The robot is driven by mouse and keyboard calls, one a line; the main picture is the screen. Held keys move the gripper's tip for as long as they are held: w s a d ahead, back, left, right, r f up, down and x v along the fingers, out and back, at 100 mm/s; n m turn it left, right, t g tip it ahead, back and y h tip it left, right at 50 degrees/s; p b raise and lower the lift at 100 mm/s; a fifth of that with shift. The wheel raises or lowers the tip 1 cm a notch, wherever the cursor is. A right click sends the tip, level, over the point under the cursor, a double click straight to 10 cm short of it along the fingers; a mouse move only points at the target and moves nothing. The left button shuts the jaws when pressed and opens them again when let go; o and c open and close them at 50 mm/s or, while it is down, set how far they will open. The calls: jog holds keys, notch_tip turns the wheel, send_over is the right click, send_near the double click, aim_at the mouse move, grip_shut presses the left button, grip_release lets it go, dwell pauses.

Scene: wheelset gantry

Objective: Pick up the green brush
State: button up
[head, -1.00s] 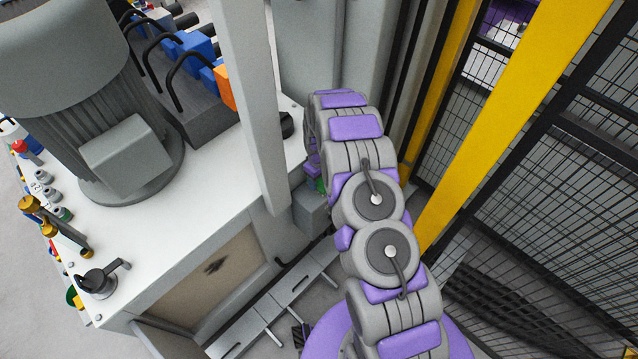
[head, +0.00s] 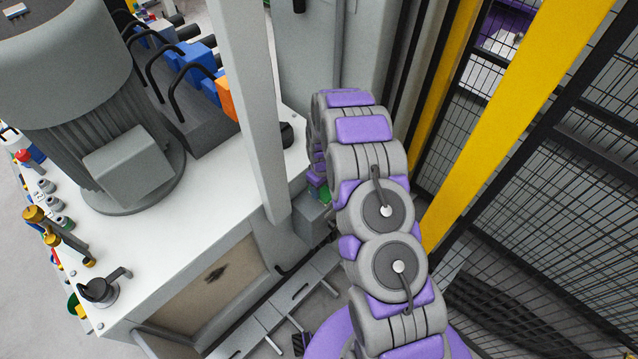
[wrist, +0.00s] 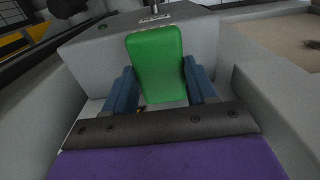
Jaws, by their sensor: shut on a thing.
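The green brush (wrist: 157,62) shows as a green block in the wrist view, between the two blue fingers of my gripper (wrist: 160,88). My gripper is shut on it, one finger on each side. The brush is in front of a grey box (wrist: 205,40); I cannot tell whether it touches the box. In the head view a small green part of the brush (head: 325,193) shows beside my arm, by the grey post. The rest of the brush and my gripper's fingers are hidden behind my arm there.
A grey cabinet with a white top (head: 190,235) bears a large grey motor (head: 75,110) and valves at the left. A grey post (head: 248,110) stands close to my arm. A yellow post (head: 500,110) and black mesh fence (head: 580,190) stand at the right.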

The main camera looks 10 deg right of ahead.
jog(key=s+d+r+p, duration=0.1)
jog(key=s+d+p, duration=0.1)
jog(key=s, duration=1.1)
jog(key=shift+d+r, duration=0.15)
jog(key=shift+d, duration=0.1)
jog(key=shift+s, duration=0.15)
